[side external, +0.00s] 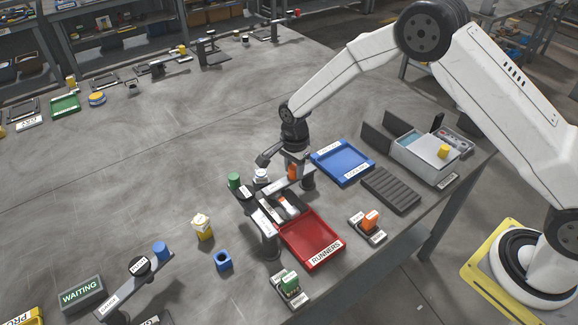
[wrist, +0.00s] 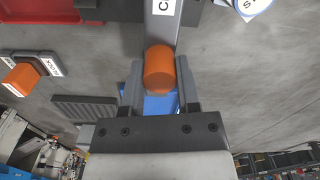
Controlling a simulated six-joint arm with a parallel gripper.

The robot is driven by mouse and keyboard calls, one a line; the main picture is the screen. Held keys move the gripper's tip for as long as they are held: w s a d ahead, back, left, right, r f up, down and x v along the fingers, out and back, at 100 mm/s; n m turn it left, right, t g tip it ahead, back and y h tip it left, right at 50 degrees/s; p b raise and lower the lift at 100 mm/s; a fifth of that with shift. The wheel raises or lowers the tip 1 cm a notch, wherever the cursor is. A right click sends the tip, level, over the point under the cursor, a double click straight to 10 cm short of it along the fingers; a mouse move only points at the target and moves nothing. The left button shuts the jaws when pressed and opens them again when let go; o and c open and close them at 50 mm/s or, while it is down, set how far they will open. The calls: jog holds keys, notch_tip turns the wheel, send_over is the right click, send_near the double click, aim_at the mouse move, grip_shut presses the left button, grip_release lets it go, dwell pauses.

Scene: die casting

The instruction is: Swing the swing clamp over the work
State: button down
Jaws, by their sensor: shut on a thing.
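My gripper (wrist: 160,92) has its two fingers on either side of an orange cylindrical knob (wrist: 159,68) and is shut on it. The knob is at the end of a grey bar (wrist: 163,22) with a partly visible white label, which appears to be the swing clamp's arm. In the side external view my gripper (side external: 292,160) points down at the orange knob (side external: 292,173), just above the grey bar (side external: 272,188). The bar is beside the fixture behind the red tray. What lies under the bar is partly hidden.
A red RUNNERS tray (side external: 325,257) is in front of the fixture and a blue tray (side external: 356,176) to its right. A green cylinder (side external: 234,181) stands left of it. A second bar with a blue knob (side external: 160,251) is at lower left. The table's left middle is clear.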

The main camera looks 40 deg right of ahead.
aim_at(294, 166)
jog(key=shift+w, duration=0.1)
dwell(0.4)
jog(key=shift+c, duration=1.6)
grip_release()
jog(key=shift+r, duration=0.1)
jog(key=shift+r, duration=3.8)
